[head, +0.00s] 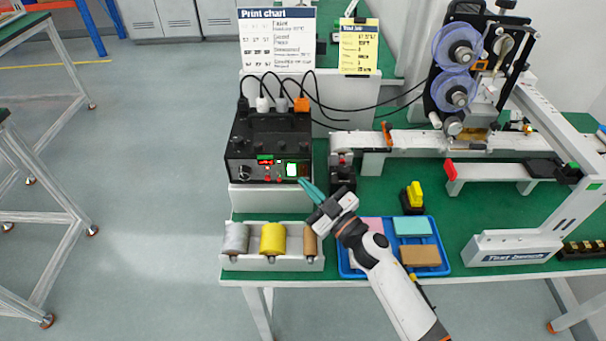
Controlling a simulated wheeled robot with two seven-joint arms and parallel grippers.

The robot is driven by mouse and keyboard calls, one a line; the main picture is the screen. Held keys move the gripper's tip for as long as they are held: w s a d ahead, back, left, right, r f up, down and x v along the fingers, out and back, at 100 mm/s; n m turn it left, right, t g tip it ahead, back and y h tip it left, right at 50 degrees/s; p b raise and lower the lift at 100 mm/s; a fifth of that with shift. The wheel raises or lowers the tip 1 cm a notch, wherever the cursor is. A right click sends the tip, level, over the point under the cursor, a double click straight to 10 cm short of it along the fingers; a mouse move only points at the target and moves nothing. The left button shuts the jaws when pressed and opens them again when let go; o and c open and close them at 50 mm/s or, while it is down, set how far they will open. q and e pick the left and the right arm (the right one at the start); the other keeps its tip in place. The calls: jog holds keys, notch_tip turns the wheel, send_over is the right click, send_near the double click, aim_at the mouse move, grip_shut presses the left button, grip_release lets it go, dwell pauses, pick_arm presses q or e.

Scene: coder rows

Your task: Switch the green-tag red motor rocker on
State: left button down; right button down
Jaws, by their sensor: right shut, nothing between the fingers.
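The black control box (270,140) stands on a light stand at the back left of the bench. My left gripper is not in view.
A rack with grey, yellow and brown rolls (235,262) stands in front of the box. A blue tray (444,268) with coloured blocks lies right of it. A black-and-yellow item (412,198) stands behind the tray. The printing machine (470,70) and rail (480,142) fill the back right.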

jog(key=shift+w, duration=0.1)
dwell(0.3)
jog(key=shift+w, duration=0.35)
jog(key=shift+w+f, duration=0.1)
jog(key=shift+w, duration=0.2)
dwell(0.6)
jog(key=shift+s, duration=0.1)
jog(key=shift+s+p, duration=0.4)
jog(key=shift+s, duration=0.3)
jog(key=shift+s+r+p, duration=0.2)
jog(key=shift+s+p, duration=0.25)
jog(key=shift+s, duration=0.35)
jog(key=shift+s+r+p, duration=0.15)
jog(key=shift+s+p, duration=0.25)
jog(key=shift+s, duration=0.45)
jog(key=shift+s+r+p, duration=0.2)
jog(key=shift+s+p, duration=0.25)
jog(key=shift+s, duration=0.35)
